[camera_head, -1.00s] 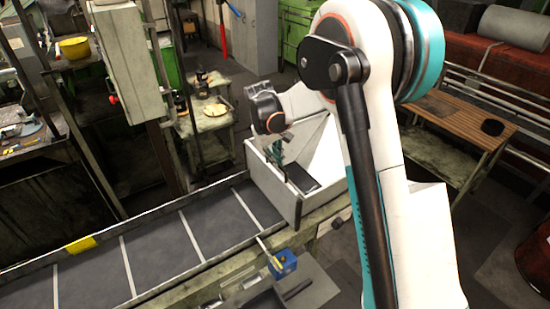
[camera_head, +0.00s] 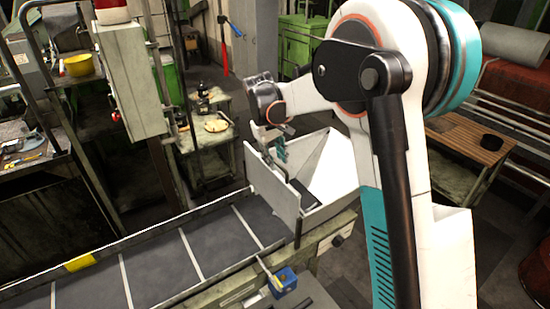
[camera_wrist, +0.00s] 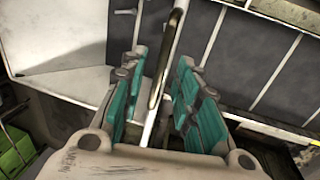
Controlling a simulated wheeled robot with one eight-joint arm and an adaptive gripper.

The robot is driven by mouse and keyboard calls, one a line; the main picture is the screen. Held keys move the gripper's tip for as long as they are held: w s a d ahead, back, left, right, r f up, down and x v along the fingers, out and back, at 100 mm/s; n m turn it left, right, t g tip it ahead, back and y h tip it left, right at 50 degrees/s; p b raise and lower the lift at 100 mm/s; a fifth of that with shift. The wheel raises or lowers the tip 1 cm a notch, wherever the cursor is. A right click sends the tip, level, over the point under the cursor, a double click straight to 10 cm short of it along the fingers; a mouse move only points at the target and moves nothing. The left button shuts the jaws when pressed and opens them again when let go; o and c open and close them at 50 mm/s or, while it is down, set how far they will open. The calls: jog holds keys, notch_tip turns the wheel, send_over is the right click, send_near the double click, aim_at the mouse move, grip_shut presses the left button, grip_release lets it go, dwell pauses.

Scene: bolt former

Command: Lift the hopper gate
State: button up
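The hopper gate (camera_head: 272,192) is a pale upright panel on the conveyor side of the white hopper (camera_head: 333,165). Its top edge stands above the hopper rim beside it. My gripper (camera_head: 281,148) is at the top of the gate, on its hopper side. The exact contact between pads and handle is partly hidden.
A dark conveyor belt (camera_head: 150,262) with pale cross strips runs left from the gate. A blue box (camera_head: 284,280) sits at its near edge. A grey control cabinet (camera_head: 128,80) on a post stands behind the belt. A small table (camera_head: 465,140) is at the right.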

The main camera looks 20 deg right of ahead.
notch_tip(320, 180, up, 12)
jog(key=a, duration=0.2)
jog(key=shift+s+a, duration=0.15)
jog(key=shift+s, duration=0.2)
jog(key=shift+f, duration=0.1)
notch_tip(320, 180, up, 14)
jog(key=a+p, duration=0.1)
jog(key=p, duration=0.6)
jog(key=shift+s+a+p, duration=0.15)
jog(key=shift+s+p, duration=0.1)
jog(key=shift+p, duration=0.1)
jog(key=shift+f, duration=0.15)
